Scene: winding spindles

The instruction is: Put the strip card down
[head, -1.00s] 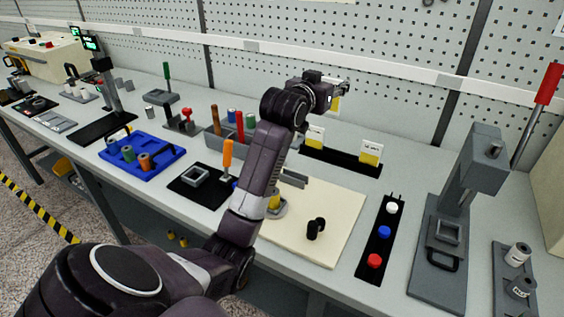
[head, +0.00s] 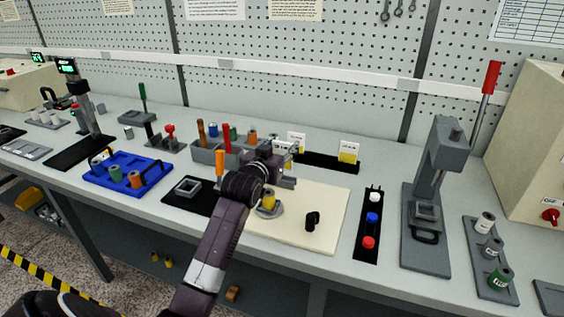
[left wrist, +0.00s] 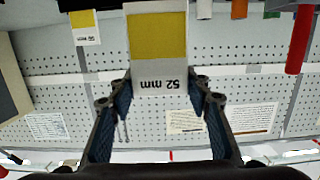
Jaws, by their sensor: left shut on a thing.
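My left gripper (left wrist: 160,97) is shut on a strip card (left wrist: 160,75), yellow and white and marked 52 mm, which shows upside down between the fingers in the left wrist view. In the head view this gripper (head: 289,158) is above the back of the cream board, near the left end of a black card rack (head: 322,159). Another card (head: 348,151) stands at the rack's right end and also shows in the left wrist view (left wrist: 86,28). My right gripper is not in view.
The cream board (head: 325,205) carries a small black part (head: 312,220). A grey tool holder (head: 205,152) with upright handles stands left of the gripper. A black strip with coloured knobs (head: 371,217) and a grey lever press (head: 436,180) stand to the right.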

